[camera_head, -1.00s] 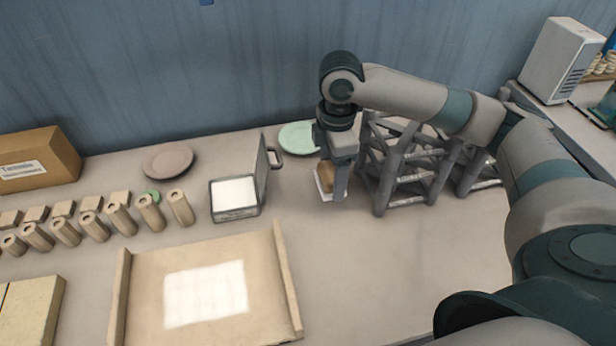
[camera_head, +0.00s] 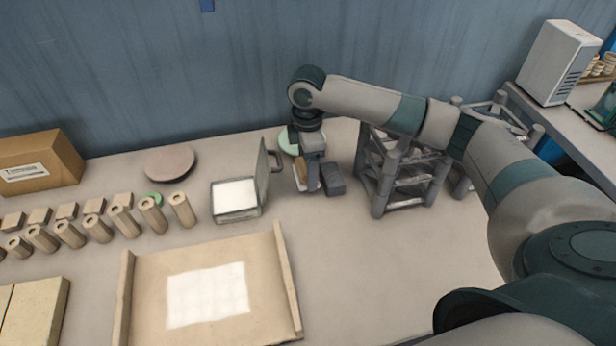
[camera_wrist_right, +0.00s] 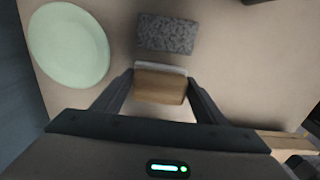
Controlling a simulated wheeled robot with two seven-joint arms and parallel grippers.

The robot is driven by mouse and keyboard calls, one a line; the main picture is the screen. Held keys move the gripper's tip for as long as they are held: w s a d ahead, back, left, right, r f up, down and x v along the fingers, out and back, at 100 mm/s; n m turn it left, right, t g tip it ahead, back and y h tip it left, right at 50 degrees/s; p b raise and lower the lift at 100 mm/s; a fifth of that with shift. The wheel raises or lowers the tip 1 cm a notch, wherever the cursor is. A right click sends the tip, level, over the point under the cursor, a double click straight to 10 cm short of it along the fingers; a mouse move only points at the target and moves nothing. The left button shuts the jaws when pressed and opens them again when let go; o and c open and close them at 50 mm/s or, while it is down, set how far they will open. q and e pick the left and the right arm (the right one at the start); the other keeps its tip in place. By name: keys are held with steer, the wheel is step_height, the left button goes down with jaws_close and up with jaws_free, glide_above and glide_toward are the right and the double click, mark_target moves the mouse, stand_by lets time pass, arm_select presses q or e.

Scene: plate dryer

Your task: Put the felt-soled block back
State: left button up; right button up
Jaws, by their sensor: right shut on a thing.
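The felt-soled block (camera_wrist_right: 159,88) has a wooden body and a pale layer along its far edge in the right wrist view. My right gripper (camera_wrist_right: 160,80) is shut on it, one finger on each side. In the head view the block (camera_head: 300,176) is partly hidden by the right gripper (camera_head: 308,184), just right of the open-lidded box. I cannot tell whether it touches the table. A dark grey block (camera_head: 333,179) lies just right of the gripper; in the wrist view it is speckled and apart from the held block. My left gripper is not in view.
The open-lidded box (camera_head: 236,215) stands left of the gripper. A grey rack (camera_head: 400,208) stands to the right. A green plate (camera_wrist_right: 68,45) lies close by. A wooden tray (camera_head: 206,325) is in front, with rows of wooden cylinders to the left. The table front right is clear.

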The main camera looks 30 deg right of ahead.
steer(key=shift+f, duration=0.2)
step_height(320, 180, down, 3)
steer(key=shift+r+p, duration=0.1)
steer(key=shift+p, duration=0.45)
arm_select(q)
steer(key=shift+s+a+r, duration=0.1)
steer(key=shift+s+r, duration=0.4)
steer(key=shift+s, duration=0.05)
arm_select(e)
steer(key=shift+f, duration=0.4)
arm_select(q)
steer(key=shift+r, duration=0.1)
arm_select(e)
steer(key=shift+f, duration=0.1)
steer(key=o, duration=1.4)
